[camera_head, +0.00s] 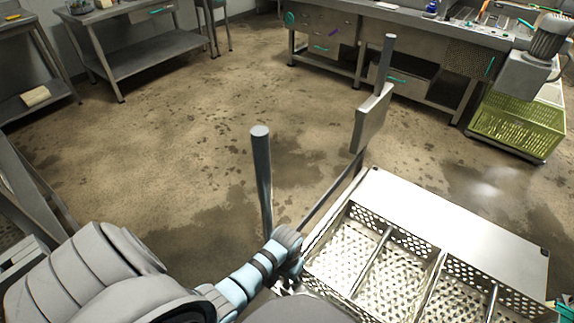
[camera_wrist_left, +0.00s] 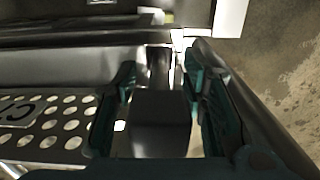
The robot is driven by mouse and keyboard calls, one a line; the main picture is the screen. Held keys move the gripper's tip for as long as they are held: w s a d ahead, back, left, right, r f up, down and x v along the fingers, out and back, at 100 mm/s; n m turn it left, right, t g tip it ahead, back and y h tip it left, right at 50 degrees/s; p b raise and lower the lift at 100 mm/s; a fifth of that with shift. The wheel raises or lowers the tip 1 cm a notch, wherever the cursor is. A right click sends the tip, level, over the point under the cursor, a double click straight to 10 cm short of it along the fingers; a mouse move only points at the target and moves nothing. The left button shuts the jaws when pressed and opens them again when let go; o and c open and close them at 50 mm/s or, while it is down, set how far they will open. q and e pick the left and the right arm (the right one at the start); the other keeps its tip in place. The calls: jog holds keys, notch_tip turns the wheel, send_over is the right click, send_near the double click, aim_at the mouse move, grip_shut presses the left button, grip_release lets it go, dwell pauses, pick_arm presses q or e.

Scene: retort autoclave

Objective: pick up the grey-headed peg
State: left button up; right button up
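In the left wrist view a dark grey block (camera_wrist_left: 161,124), which looks like the head of the grey-headed peg, lies between the two teal fingers of my left gripper (camera_wrist_left: 160,85). One finger is on each side of it. The fingers stand apart, and a narrow gap seems to show on the left side; contact on the right is unclear. The peg's shaft cannot be made out. In the head view my left gripper (camera_head: 287,272) is low beside the perforated tray, mostly behind my wrist, and the peg is hidden there.
The perforated metal tray (camera_head: 437,262) with dividers sits on a steel trolley top (camera_head: 455,215). Upright posts (camera_head: 262,175) and a flat plate (camera_head: 372,118) rise by its left side. A yellow-green crate (camera_head: 520,125) stands far right. Open wet floor lies beyond.

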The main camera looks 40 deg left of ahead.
pick_arm(q)
jog(key=shift+r, duration=0.1)
grip_shut()
jog(key=shift+r, duration=0.1)
notch_tip(320, 180, up, 7)
jog(key=p, duration=0.4)
jog(key=s+p, duration=0.3)
jog(key=s, duration=1.5)
jog(key=shift+d, duration=0.2)
